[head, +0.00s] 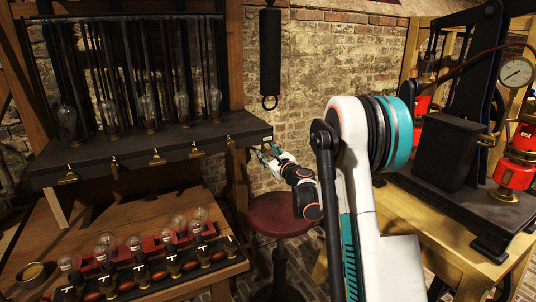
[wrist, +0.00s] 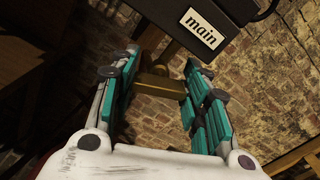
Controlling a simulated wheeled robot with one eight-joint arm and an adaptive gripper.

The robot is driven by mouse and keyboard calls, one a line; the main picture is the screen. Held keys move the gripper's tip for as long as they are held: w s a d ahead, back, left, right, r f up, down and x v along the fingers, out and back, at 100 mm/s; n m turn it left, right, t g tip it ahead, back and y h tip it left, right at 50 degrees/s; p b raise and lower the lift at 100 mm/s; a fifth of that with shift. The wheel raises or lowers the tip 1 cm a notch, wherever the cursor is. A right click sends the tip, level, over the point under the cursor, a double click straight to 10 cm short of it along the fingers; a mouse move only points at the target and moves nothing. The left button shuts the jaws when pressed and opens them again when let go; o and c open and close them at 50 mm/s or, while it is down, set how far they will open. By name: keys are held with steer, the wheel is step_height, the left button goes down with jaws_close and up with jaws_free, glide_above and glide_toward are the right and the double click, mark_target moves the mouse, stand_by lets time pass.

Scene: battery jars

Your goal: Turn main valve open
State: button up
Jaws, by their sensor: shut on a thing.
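The main valve is a brass handle (wrist: 160,84) below the dark shelf edge, next to a white label reading "main" (wrist: 202,28) in the wrist view. My gripper (wrist: 161,66) has its two teal-padded fingers on either side of the brass handle and is shut on it. In the head view my gripper (head: 266,152) is at the right end of the dark shelf, just under its front edge. The handle is hard to make out there, and its exact turn angle cannot be told.
The dark shelf (head: 150,147) carries several glass bulbs and has more brass valves along its front. A lower wooden bench (head: 110,225) holds bulbs and switches. A red stool (head: 283,215) stands below my gripper. A wooden table (head: 425,225) with machinery is at right.

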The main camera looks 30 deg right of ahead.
steer(key=o, duration=1.1)
steer(key=shift+s, duration=0.1)
steer(key=s, duration=1.1)
steer(key=shift+s+a, duration=0.25)
steer(key=shift+s, duration=0.15)
